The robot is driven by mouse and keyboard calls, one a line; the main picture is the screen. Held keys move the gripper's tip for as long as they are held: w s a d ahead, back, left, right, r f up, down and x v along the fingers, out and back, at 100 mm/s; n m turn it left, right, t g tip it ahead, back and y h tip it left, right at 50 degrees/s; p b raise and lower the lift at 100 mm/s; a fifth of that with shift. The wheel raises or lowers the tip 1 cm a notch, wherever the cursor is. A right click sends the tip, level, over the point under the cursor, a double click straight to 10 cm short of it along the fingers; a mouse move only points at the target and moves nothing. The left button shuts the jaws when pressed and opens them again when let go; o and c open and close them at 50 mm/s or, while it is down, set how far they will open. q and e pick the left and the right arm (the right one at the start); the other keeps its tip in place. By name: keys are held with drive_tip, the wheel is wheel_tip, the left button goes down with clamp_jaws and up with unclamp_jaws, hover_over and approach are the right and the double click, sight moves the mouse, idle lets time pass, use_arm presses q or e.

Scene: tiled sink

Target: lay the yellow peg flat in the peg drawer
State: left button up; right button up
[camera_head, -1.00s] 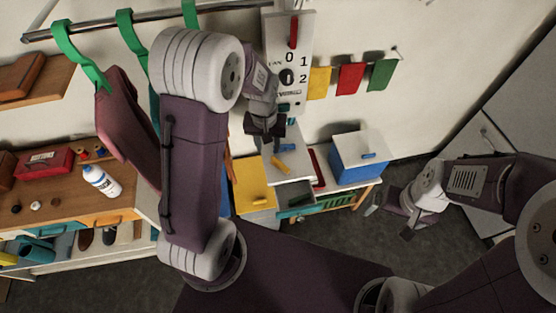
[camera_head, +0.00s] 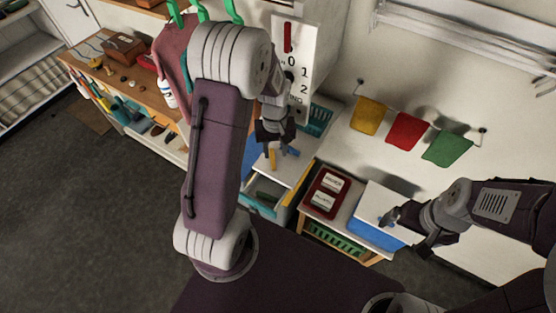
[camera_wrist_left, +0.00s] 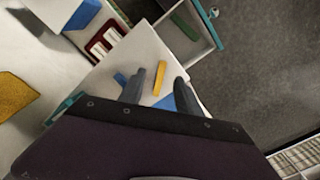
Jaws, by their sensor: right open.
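The yellow peg (camera_head: 272,158) lies on a white cabinet top, with a blue peg (camera_head: 290,151) close by. In the left wrist view the yellow peg (camera_wrist_left: 159,78) shows between the spread fingers of my left gripper (camera_wrist_left: 158,90), near their tips. My left gripper (camera_head: 275,142) is open just over the cabinet top; I cannot tell its exact height. The open peg drawer (camera_wrist_left: 206,46) has a teal front and holds a green peg (camera_wrist_left: 184,26); it also shows in the head view (camera_head: 258,206). My right gripper (camera_head: 407,232) is open near a blue-fronted box.
A red tray (camera_head: 311,203) with white labelled blocks stands right of the drawer. The blue-fronted box (camera_head: 366,236) with a white top is further right. A teal basket (camera_head: 319,120) is behind the cabinet. A numbered panel (camera_head: 306,50) rises behind my left gripper.

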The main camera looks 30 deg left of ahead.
sight(274, 166)
use_arm(q)
drive_tip(key=f, duration=0.1)
drive_tip(key=a+f+p, duration=0.1)
drive_tip(key=f, duration=0.1)
drive_tip(key=shift+s+a+f, duration=0.1)
drive_tip(key=shift+a+f, duration=0.1)
drive_tip(key=shift+f, duration=0.35)
drive_tip(key=shift+d+f, duration=0.1)
drive_tip(key=f+p, duration=0.2)
drive_tip(key=f, duration=0.2)
drive_tip(key=shift+d+f+p, duration=0.15)
drive_tip(key=shift+d+p, duration=0.05)
drive_tip(key=shift+p, duration=0.1)
drive_tip(key=shift+w+a+f, duration=0.2)
drive_tip(key=shift+w+f, duration=0.05)
drive_tip(key=shift+f, duration=0.15)
drive_tip(key=shift+d+r, duration=0.1)
drive_tip(key=shift+d, duration=0.1)
clamp_jaws()
use_arm(e)
drive_tip(key=r, duration=0.3)
drive_tip(key=shift+s+a+r, duration=0.1)
drive_tip(key=shift+a+r, duration=0.25)
drive_tip(key=shift+a, duration=0.05)
